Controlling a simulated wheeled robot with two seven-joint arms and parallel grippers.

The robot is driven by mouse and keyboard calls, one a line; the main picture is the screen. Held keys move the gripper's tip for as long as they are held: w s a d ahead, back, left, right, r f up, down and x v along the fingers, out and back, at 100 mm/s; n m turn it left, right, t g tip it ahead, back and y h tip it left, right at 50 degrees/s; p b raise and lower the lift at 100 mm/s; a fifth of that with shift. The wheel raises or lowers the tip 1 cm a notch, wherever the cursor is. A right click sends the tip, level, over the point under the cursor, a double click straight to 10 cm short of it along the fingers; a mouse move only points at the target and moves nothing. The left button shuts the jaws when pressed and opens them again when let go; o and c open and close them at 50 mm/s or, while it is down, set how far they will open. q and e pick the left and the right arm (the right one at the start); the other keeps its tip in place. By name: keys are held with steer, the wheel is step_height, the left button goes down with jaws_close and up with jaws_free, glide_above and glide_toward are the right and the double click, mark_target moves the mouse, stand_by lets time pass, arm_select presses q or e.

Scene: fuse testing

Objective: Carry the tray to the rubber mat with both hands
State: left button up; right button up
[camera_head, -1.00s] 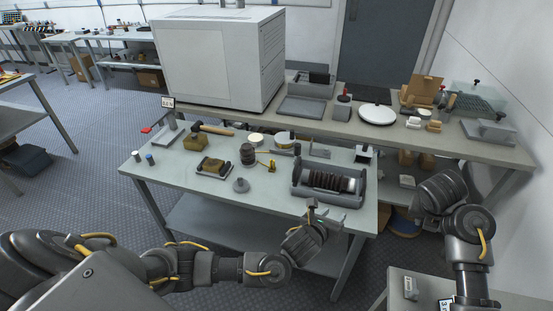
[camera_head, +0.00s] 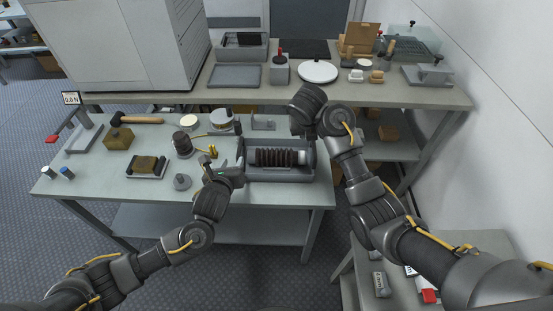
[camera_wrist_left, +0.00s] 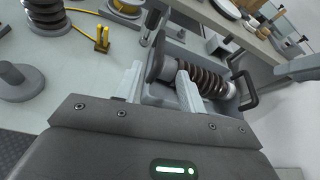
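The grey tray (camera_head: 280,174) stands on the front table and holds a dark ribbed cylinder (camera_head: 275,157). My left gripper (camera_head: 214,170) is at the tray's left end. In the left wrist view the two pale fingers of this gripper (camera_wrist_left: 160,82) are apart, with the near end of the tray (camera_wrist_left: 160,62) in front of and between them. A black handle (camera_wrist_left: 246,91) shows on the tray's far end. A dark flat mat (camera_head: 305,48) lies on the back bench.
The back bench also holds a shallow grey tray (camera_head: 235,76), a red-topped block (camera_head: 280,70) and a white disc (camera_head: 317,71). Left of the tray are a coil (camera_head: 183,145), a grey weight (camera_head: 182,182) and a hammer (camera_head: 137,119).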

mark_target(240, 148)
arm_select(q)
steer(key=x, duration=1.1)
steer(key=shift+f, duration=0.25)
arm_select(e)
steer(key=x, duration=1.1)
steer(key=shift+w+r, duration=0.1)
steer(key=shift+w, duration=0.15)
arm_select(q)
steer(key=shift+w+d+f, duration=0.1)
steer(key=shift+w+f, duration=0.05)
steer(key=shift+w, duration=0.2)
arm_select(e)
steer(key=shift+w+d+f, duration=0.15)
steer(key=shift+f, duration=0.2)
arm_select(q)
steer(key=shift+s, duration=0.1)
steer(key=c, duration=0.4)
arm_select(e)
steer(key=c, duration=0.4)
arm_select(q)
jaws_close()
arm_select(e)
jaws_close()
steer(key=shift+r, duration=0.1)
